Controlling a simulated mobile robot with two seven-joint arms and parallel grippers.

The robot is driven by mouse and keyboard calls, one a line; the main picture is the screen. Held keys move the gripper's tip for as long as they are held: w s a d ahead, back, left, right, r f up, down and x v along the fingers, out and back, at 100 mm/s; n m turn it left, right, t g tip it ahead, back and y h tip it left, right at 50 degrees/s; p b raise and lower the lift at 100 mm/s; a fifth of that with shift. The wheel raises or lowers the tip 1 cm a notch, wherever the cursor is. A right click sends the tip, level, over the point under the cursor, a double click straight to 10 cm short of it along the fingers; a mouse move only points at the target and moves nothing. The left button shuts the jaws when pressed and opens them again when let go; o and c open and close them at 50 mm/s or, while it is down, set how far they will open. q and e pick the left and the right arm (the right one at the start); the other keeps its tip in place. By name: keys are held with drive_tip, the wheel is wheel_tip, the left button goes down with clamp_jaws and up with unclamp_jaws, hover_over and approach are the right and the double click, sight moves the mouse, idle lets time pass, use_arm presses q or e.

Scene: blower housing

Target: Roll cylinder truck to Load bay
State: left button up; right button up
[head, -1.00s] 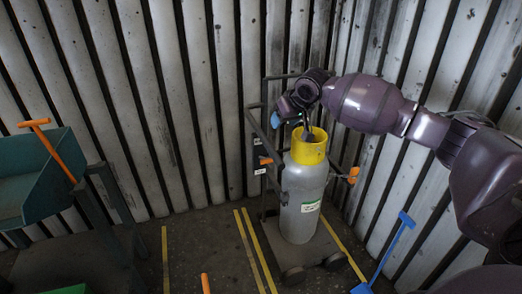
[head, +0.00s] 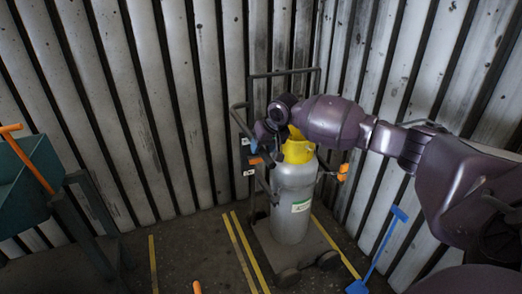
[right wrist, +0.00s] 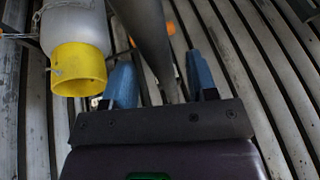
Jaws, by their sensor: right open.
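The cylinder truck (head: 311,257) is a dark tube frame with a base plate and small wheels, standing near the wall corner in the head view. A grey gas cylinder (head: 293,205) with a yellow collar (head: 298,151) stands upright on it; it also shows upper left in the right wrist view (right wrist: 72,25). My right gripper (head: 262,142) is left of the collar, by the truck's left handle. In the right wrist view its blue fingers (right wrist: 161,80) are open, with a dark bar (right wrist: 150,40) running between them in the picture; contact cannot be told. My left gripper is out of view.
Yellow lines (head: 245,250) mark the floor; no Load bay label is readable. A teal bin (head: 30,175) on a stand is at the left. A blue long-handled tool (head: 385,245) leans at the right. Ribbed metal walls (head: 150,100) close the back and right.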

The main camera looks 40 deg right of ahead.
drive_tip(key=shift+w+f, duration=0.25)
drive_tip(key=shift+f, duration=0.25)
drive_tip(key=shift+c, duration=0.5)
clamp_jaws()
